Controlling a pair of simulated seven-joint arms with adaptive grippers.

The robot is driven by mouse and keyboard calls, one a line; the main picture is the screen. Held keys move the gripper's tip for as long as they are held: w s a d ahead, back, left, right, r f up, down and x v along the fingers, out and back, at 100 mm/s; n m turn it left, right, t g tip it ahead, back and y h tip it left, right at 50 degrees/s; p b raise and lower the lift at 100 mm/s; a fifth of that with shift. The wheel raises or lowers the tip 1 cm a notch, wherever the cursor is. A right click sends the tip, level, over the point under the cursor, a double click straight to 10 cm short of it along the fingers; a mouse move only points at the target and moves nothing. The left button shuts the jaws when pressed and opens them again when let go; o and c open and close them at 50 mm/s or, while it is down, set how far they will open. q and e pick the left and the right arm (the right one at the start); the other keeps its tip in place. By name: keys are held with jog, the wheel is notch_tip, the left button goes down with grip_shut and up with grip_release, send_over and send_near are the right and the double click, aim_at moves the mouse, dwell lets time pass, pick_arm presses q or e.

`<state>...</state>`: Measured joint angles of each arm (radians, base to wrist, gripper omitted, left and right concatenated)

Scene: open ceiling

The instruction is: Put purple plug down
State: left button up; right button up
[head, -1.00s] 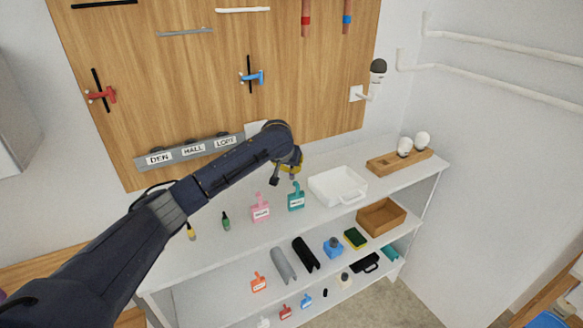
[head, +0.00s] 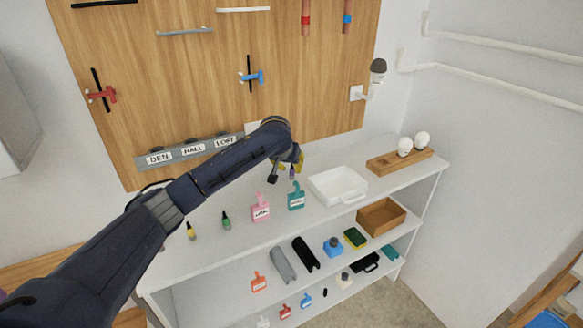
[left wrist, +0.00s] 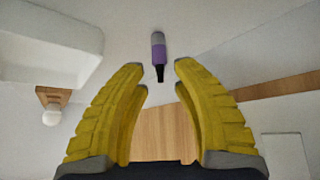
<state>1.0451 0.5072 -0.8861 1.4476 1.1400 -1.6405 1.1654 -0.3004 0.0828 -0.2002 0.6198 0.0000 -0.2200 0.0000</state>
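The purple plug (head: 292,173) stands on the white top shelf, just below my left gripper (head: 297,160) in the head view. In the left wrist view the purple plug (left wrist: 158,52) shows whole, with a purple body, a greyish band and a dark narrow tip. It is clear of the fingers, beyond the fingertips. My left gripper (left wrist: 159,66) has yellow fingers spread wide with nothing between them. My left arm hides part of the shelf behind it. My right gripper is not in view.
Pink (head: 261,208) and teal (head: 296,198) tagged items stand in front of the plug. A white tray (head: 337,186) is to its right. Small green (head: 226,221) and yellow (head: 191,231) bottle-like pieces stand to the left. A labelled rack (head: 190,150) is behind.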

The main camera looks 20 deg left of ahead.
pick_arm(q)
jog(key=v, duration=1)
jog(key=shift+d+r, duration=0.1)
